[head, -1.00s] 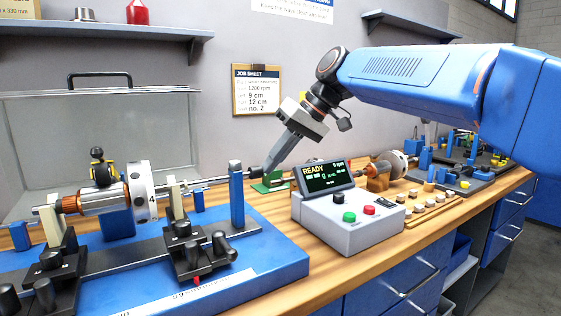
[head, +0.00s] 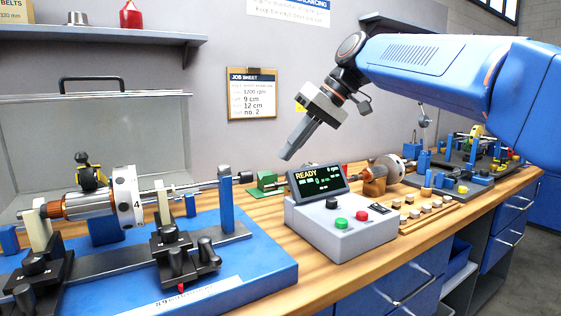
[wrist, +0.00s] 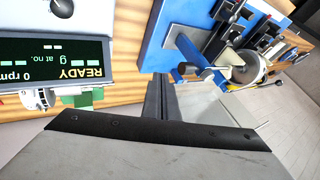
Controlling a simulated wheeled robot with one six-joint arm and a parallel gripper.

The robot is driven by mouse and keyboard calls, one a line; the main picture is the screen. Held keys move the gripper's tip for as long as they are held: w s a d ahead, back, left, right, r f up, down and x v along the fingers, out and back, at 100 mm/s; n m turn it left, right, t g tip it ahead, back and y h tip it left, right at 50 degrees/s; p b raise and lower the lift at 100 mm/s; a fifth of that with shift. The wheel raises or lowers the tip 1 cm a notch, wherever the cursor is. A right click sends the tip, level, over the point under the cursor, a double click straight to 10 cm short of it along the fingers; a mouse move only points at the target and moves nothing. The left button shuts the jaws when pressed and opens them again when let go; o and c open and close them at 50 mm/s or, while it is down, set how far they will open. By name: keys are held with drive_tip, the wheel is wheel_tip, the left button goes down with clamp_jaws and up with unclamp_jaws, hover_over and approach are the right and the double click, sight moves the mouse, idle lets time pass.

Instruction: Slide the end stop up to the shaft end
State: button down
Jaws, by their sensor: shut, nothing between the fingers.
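The thin steel shaft (head: 203,185) runs from the rotor marked 4 (head: 128,208) to near the post's upper part. I cannot tell whether shaft and post touch.
A grey control box (head: 340,228) with a READY display stands right of the machine. A row of small weights (head: 425,210) and further machines fill the right of the bench. The air around my gripper is free.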

drive_tip(key=v, duration=0.5)
drive_tip(key=s+a+f, duration=0.1)
drive_tip(key=a+f, duration=0.7)
drive_tip(key=a, duration=0.1)
drive_tip(key=shift+s+a, duration=0.15)
drive_tip(key=shift+s, duration=0.25)
drive_tip(key=shift+a, duration=0.1)
drive_tip(key=shift+s+a, duration=0.2)
drive_tip(key=shift+s, duration=0.05)
idle(0.4)
